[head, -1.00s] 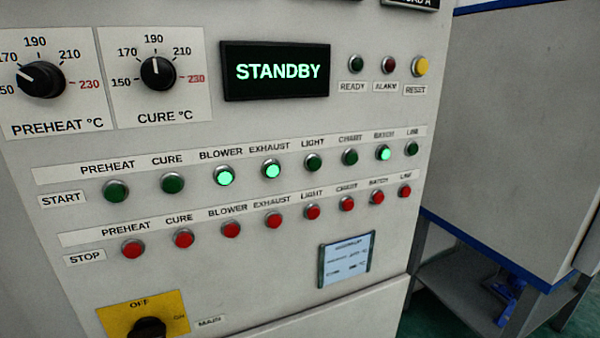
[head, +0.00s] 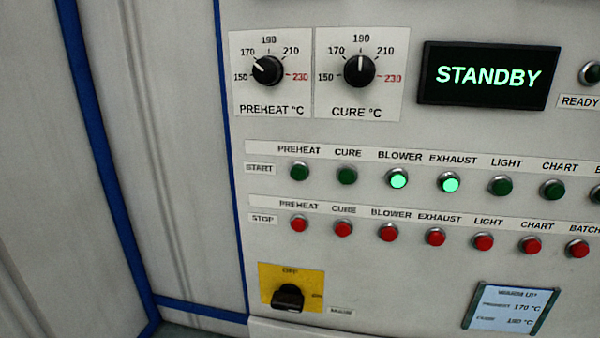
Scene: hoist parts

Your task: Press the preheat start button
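The preheat start button (head: 299,172) is a dark green, unlit round button at the left end of the START row, under the PREHEAT label. The cure start button (head: 346,175) beside it is also unlit. The blower (head: 398,179) and exhaust (head: 449,183) start buttons glow bright green. The red preheat stop button (head: 299,224) sits straight below the preheat start button. The display (head: 488,75) reads STANDBY. Neither of my grippers is in view.
Above are the preheat dial (head: 268,71) and the cure dial (head: 359,71). A black main switch (head: 288,297) on a yellow plate sits low on the panel. A pale wall with blue edging (head: 105,170) stands left of the panel.

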